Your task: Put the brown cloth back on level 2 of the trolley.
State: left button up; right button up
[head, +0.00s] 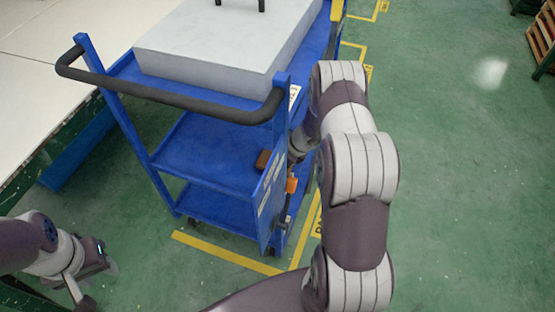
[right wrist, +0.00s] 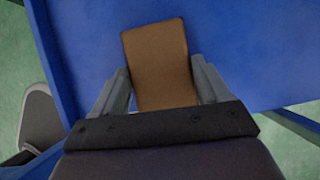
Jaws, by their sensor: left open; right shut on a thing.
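The brown cloth (right wrist: 158,55) is a flat folded rectangle between the fingers of my right gripper (right wrist: 162,85), which is shut on it. In the right wrist view it is over a blue surface of the trolley. In the head view a small part of the cloth (head: 263,160) shows at the right end of the middle shelf (head: 205,158) of the blue trolley (head: 140,135). The right fingers are mostly hidden there by the trolley's side. I cannot tell whether the cloth touches the shelf. My left gripper (head: 98,275) is open and empty at the lower left, away from the trolley.
A large grey block (head: 205,70) fills much of the trolley's top. A black handle (head: 170,98) and blue posts frame the near end. An orange item (head: 291,186) is at the right side. A white table (head: 50,90) stands left. Green floor is clear at right.

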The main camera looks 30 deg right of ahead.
jog(key=o, duration=0.9)
jog(key=shift+f, duration=0.15)
jog(key=shift+r+p, duration=0.3)
jog(key=shift+r, duration=0.1)
jog(key=p+v, duration=0.3)
jog(key=v, duration=0.8)
jog(key=shift+s+d+r, duration=0.2)
jog(key=shift+r, duration=0.05)
